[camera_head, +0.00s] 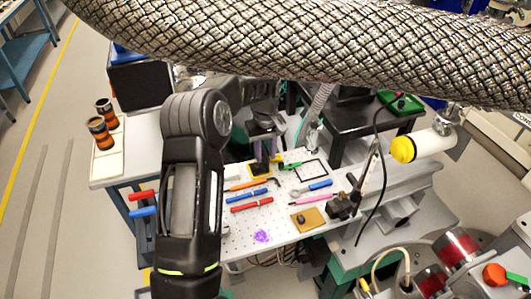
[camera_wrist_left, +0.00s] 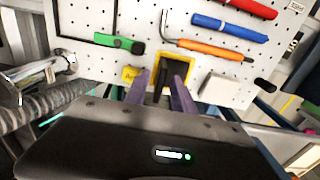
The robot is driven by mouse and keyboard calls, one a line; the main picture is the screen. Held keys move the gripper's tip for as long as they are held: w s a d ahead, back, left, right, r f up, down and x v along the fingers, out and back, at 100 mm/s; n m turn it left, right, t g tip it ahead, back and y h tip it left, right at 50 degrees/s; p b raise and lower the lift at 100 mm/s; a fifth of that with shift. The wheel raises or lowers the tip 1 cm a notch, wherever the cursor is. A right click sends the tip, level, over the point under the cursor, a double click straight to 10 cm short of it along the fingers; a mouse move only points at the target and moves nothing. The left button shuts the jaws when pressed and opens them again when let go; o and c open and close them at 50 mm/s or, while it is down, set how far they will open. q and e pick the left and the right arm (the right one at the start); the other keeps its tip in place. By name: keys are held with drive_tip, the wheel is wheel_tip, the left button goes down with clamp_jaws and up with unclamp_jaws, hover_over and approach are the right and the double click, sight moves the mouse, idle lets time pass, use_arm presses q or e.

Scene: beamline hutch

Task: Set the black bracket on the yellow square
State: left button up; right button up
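The black bracket (camera_head: 262,158) stands under my left gripper, at the yellow square (camera_head: 258,170) on the perforated white table. In the left wrist view, dark parts of the bracket show between and beside the purple fingers, over the yellow square (camera_wrist_left: 183,45). My left gripper (camera_head: 266,140) points down with its fingertips around the bracket's upper part. In the wrist view the fingers (camera_wrist_left: 160,85) come close to it on both sides. I cannot tell whether they press on it. The bracket's foot is partly hidden. My right gripper is not in view.
Orange, blue and red tools (camera_head: 250,197) lie near the yellow square, and a green tool (camera_wrist_left: 118,42) is beside it. A small yellow box (camera_wrist_left: 130,75) lies close to the fingers. A tan plate (camera_head: 316,214) is farther right. A thick braided hose (camera_head: 300,40) crosses the top.

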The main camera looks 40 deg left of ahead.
use_arm(q)
wheel_tip(320, 180, up, 12)
drive_tip(key=shift+r, duration=0.15)
idle(0.6)
idle(0.5)
